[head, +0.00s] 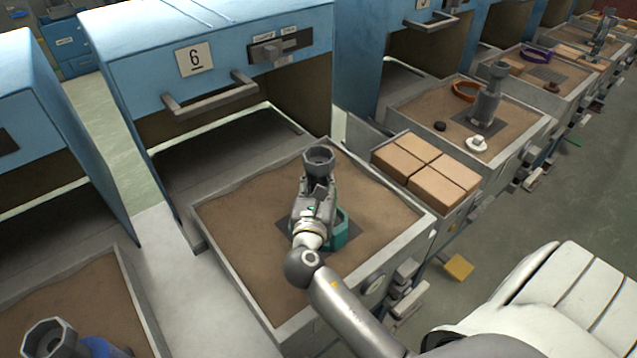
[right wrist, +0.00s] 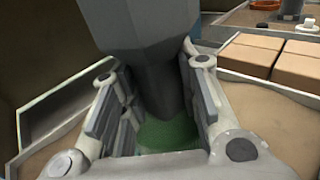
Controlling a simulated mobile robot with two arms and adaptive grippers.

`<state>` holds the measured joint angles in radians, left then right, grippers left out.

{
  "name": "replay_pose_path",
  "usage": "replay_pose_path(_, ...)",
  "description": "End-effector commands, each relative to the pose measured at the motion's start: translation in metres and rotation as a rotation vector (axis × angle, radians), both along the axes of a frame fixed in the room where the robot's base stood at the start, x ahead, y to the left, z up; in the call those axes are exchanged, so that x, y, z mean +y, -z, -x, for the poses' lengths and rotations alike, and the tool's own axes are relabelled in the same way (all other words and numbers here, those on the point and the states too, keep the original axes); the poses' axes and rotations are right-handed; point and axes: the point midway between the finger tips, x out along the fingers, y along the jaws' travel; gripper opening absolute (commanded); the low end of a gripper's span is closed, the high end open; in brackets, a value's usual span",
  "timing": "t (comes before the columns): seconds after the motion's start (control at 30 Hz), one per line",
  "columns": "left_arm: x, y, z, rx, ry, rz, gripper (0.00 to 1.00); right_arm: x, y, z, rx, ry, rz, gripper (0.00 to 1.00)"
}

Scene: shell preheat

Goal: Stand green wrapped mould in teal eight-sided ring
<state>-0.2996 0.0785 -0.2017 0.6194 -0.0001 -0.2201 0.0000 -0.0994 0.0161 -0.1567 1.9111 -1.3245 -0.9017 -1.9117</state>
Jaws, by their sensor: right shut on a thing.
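The green wrapped mould (head: 319,158) has a grey, cup-shaped, faceted top and stands roughly upright in my right gripper (head: 314,208). In the right wrist view, both fingers are closed on its narrowing grey body (right wrist: 150,55), with green (right wrist: 165,135) below between them. The teal eight-sided ring (head: 340,236) is in the sand tray under bay 6, partly behind my gripper. Its left side is hidden. The mould is over or within the ring; the gripper hides its foot, so I cannot tell which. My left gripper is not in view.
The sand tray (head: 234,212) has a dark square plate (head: 289,228) beneath the ring. Tan blocks (head: 427,170) sit right of it. A farther tray holds another grey mould (head: 487,103) and an orange ring (head: 465,91). A blue-wrapped mould (head: 52,340) stands at lower left.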

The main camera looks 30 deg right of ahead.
Motion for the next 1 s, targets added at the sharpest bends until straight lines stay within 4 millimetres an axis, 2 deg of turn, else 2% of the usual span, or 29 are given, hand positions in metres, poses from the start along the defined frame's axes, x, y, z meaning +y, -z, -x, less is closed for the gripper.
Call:
replay_pose_path(0.53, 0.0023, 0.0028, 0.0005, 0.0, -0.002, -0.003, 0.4, 0.0002, 0.0081, -0.0002, -0.004, -0.001, 0.002, 0.0)
replay_pose_path(0.57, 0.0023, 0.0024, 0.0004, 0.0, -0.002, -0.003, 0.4, 0.0003, 0.0088, 0.0001, -0.001, -0.001, 0.0, 0.33)
replay_pose_path(0.7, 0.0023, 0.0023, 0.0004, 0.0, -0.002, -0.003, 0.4, 0.0004, 0.0087, 0.0001, -0.001, -0.001, 0.0, 0.51)
replay_pose_path(1.0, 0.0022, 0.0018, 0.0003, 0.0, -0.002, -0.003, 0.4, 0.0003, 0.0077, 0.0001, -0.001, -0.001, 0.0, 0.51)
